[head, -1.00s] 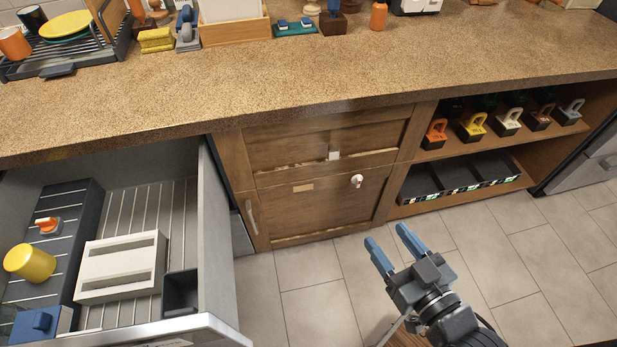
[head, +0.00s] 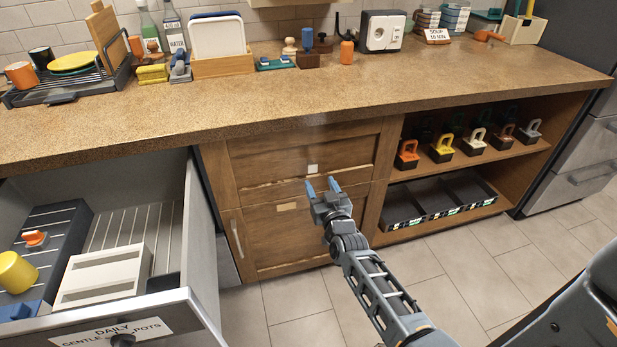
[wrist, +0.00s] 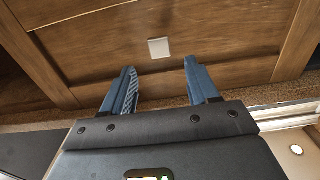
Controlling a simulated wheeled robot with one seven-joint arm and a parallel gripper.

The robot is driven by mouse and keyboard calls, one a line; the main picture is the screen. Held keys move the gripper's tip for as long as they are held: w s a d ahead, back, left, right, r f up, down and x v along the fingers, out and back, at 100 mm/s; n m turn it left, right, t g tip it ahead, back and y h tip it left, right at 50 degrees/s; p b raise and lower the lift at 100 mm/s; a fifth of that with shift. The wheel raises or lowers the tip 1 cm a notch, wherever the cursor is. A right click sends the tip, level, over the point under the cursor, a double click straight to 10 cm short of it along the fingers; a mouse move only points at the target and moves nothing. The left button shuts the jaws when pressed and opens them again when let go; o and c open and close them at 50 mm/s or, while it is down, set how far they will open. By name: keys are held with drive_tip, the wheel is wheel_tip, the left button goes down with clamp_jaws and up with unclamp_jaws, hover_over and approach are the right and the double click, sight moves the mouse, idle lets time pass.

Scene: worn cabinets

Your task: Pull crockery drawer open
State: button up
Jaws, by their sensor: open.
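A closed wooden drawer front (head: 270,165) sits under the counter, right of an open drawer. It has a small square white knob (head: 312,168) near its lower edge. I cannot read any label showing which drawer is the crockery one. My gripper (head: 322,184) is open and empty, with its blue fingers pointing at the cabinet, just below the knob in the head view. In the wrist view the knob (wrist: 159,48) shows centred ahead of the gap between the fingertips (wrist: 159,66), apart from them.
The open drawer (head: 203,240) with a written label juts out at the left, holding a yellow cup and a white block-like item. A lower wooden panel (head: 270,240) is partly behind my gripper. Open shelves (head: 550,150) stand right. The floor (head: 450,265) is clear.

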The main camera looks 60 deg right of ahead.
sight(313, 169)
drive_tip(key=shift+x, duration=3.2)
drive_tip(key=shift+c, duration=0.3)
clamp_jaws()
